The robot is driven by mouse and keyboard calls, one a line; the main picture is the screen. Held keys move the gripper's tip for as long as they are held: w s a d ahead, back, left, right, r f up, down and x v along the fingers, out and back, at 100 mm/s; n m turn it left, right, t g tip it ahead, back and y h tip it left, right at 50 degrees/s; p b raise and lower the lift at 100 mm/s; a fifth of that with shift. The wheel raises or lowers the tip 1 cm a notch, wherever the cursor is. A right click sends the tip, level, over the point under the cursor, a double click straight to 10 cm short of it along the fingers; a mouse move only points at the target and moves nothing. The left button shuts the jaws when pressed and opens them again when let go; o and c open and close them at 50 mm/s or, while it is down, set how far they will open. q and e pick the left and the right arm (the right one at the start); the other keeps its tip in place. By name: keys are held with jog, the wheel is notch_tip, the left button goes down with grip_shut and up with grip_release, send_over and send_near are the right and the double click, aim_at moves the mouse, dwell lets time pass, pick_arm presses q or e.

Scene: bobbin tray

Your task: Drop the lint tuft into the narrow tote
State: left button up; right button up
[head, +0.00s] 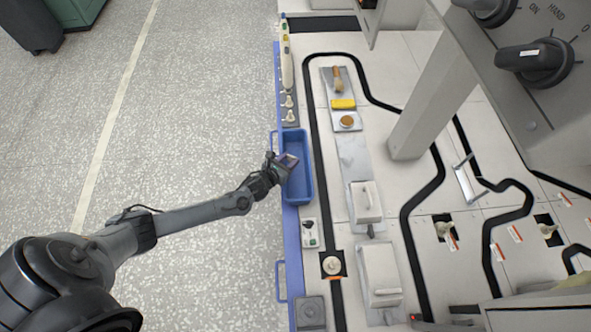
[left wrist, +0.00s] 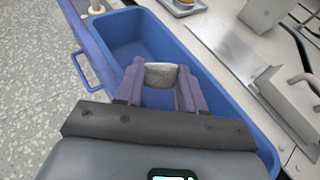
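The narrow tote (head: 298,143) is a long blue bin at the left edge of the machine top; it also fills much of the left wrist view (left wrist: 137,32). My left gripper (head: 289,160) is over the tote's opening, reaching in from the left side. In the left wrist view, its two purple-grey fingers (left wrist: 160,82) are closed on a pale grey lint tuft (left wrist: 161,74), which sits between the fingertips above the tote floor. The tuft is hard to make out in the head view. No other item shows in the visible part of the tote. My right gripper is not in view.
A blue rail (head: 292,250) with handles runs along the machine's left edge. To the tote's right is a metal strip with a yellow block (head: 343,104), a brown round piece (head: 347,121) and lidded boxes (head: 365,202). A grey post (head: 425,110) rises further right.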

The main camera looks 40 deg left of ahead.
pick_arm(q)
jog(key=o, duration=0.4)
jog(key=shift+o, duration=0.5)
jog(key=shift+s+r+p, duration=0.2)
jog(key=shift+p, duration=0.1)
jog(key=p+v, duration=0.6)
jog(key=v, duration=0.4)
jog(key=shift+s, duration=0.2)
jog(key=shift+d, duration=0.1)
